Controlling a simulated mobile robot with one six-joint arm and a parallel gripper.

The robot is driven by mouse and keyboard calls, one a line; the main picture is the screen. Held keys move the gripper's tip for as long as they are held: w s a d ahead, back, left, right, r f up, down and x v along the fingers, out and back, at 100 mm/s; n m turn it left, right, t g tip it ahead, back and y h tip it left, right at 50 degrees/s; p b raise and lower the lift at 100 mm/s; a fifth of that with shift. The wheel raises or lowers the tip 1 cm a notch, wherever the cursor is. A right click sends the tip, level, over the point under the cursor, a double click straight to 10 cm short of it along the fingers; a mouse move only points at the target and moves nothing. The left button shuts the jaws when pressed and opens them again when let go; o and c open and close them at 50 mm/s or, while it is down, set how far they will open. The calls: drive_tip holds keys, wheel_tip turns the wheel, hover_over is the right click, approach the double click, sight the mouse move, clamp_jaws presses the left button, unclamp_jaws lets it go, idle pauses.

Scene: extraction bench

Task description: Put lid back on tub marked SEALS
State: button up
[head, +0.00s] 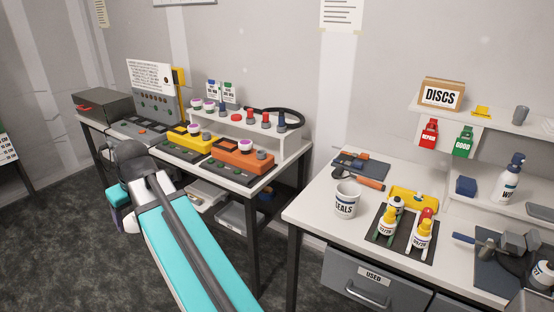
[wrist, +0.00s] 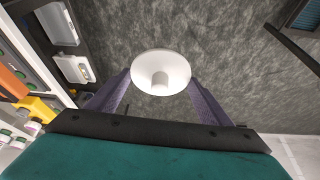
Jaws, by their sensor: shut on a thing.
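The tub marked SEALS (head: 345,199) is a white, round tub standing upright at the left of the right-hand bench. Its top is open and no lid sits on it. A round white lid (wrist: 173,59) with a knob shows in the wrist view, between the purple fingers of my gripper (wrist: 160,88). My gripper is shut on the lid, holding it over the dark floor. In the head view my arm reaches toward the left bench, well away from the tub, and the lid cannot be seen there.
A dark tray (head: 384,246) with several small bottles stands right of the tub. An orange-handled tool (head: 370,183) lies behind it. The left bench holds yellow (head: 190,143) and orange (head: 240,158) blocks and a raised shelf. A gap of floor separates the benches.

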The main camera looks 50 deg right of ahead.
drive_tip(key=s+d+r+p, duration=0.1)
drive_tip(key=s+d, duration=0.3)
drive_tip(key=d, duration=0.7)
drive_tip(key=s+d+p, duration=0.1)
drive_tip(key=s+d, duration=0.4)
drive_tip(key=d, duration=0.6)
drive_tip(key=s+d+r+p, duration=0.1)
drive_tip(key=s+d, duration=0.3)
drive_tip(key=d, duration=0.7)
drive_tip(key=s+d+r+p, duration=0.1)
drive_tip(key=s+d, duration=1)
drive_tip(key=s, duration=0.3)
drive_tip(key=s+d+r+p, duration=0.1)
drive_tip(key=s+d+p, duration=0.1)
drive_tip(key=s+d, duration=0.9)
drive_tip(key=s, duration=0.3)
drive_tip(key=shift+s+r+m, duration=0.2)
drive_tip(key=shift+s+m, duration=0.05)
drive_tip(key=shift+m, duration=0.05)
drive_tip(key=shift+f, duration=0.2)
drive_tip(key=shift+f+b, duration=1.45)
drive_tip(key=shift+f, duration=1.25)
drive_tip(key=shift+f, duration=0.5)
